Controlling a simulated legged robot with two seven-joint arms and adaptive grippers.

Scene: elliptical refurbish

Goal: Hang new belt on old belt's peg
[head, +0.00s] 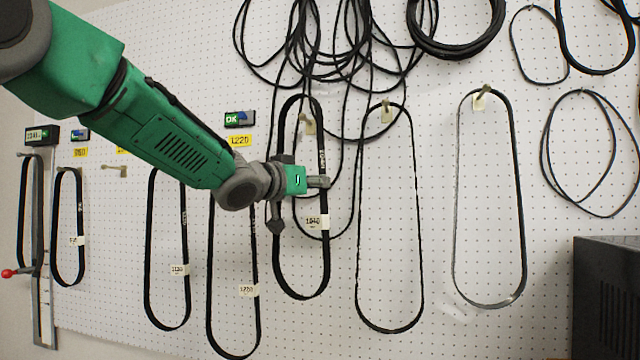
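My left gripper (318,182) is in front of the pegboard, with its fingers on the right strand of a black belt (322,265). It looks shut on that strand. The belt carries a white tag (314,222) and hangs upright as a long loop. A peg with a pale plate (309,125) shows inside the loop, below its top bend, so the belt does not rest on it in this view. Whether the loop is around the peg or in front of it, I cannot tell. An empty peg (115,169) is at the left. My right gripper is not in view.
Tagged belts (186,240) (256,320) hang left of the held belt. Plain belts (422,260) (521,230) hang on pegs to its right. Thin cords (300,70) dangle from above near the peg. A dark box (605,300) stands at the lower right.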

